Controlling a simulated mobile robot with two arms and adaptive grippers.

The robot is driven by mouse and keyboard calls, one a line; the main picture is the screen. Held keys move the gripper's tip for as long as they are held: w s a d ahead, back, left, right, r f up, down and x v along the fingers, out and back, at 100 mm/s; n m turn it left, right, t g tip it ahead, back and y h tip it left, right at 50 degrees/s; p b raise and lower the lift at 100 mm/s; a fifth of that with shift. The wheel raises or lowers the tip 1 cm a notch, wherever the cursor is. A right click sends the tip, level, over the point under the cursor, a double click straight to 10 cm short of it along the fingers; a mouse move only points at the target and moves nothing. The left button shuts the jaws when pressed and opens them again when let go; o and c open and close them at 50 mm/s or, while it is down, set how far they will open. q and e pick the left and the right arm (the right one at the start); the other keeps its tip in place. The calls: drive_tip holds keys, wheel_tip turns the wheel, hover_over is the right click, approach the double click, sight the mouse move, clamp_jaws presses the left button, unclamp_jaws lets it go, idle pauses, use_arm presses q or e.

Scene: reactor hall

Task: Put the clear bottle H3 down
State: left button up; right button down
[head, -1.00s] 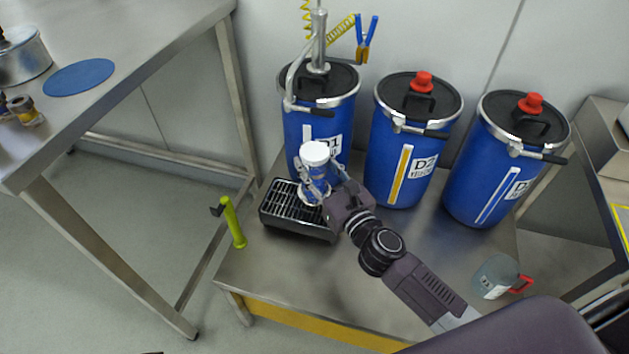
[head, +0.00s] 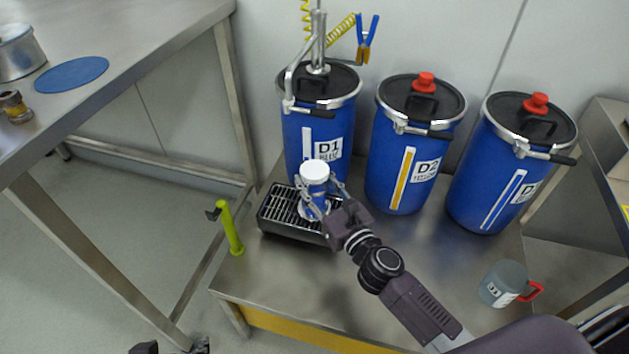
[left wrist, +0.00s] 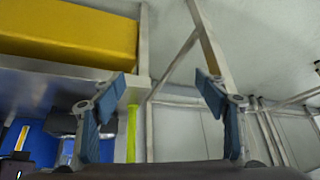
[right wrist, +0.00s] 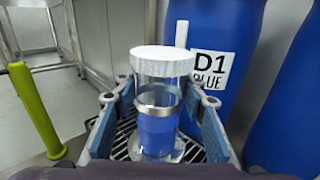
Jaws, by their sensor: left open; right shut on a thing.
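The clear bottle H3 (head: 314,188) has a white lid and blue contents in its lower part. It stands upright over the black drip tray with a metal grate (head: 275,213), in front of drum D1. My right gripper (head: 322,197) is shut on the bottle, with a finger on each side. The right wrist view shows the bottle (right wrist: 157,110) between the fingers, its base at or just above the grate; I cannot tell whether it touches. My left gripper (head: 170,348) shows at the bottom edge of the head view. In the left wrist view its fingers (left wrist: 160,90) are apart and empty.
Blue drums D1 (head: 300,140), D2 (head: 388,165) and a third (head: 480,190) stand behind. A green upright handle (head: 230,230) is left of the tray. A clear jug with a red handle (head: 503,283) stands at the right. The steel bench's middle front is clear.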

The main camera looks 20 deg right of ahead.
use_arm(q)
drive_tip(key=shift+w+d+r+t, duration=0.2)
drive_tip(key=shift+w+t, duration=0.1)
drive_tip(key=shift+w, duration=0.15)
use_arm(e)
drive_tip(key=shift+f, duration=0.1)
drive_tip(key=c, duration=1.2)
unclamp_jaws()
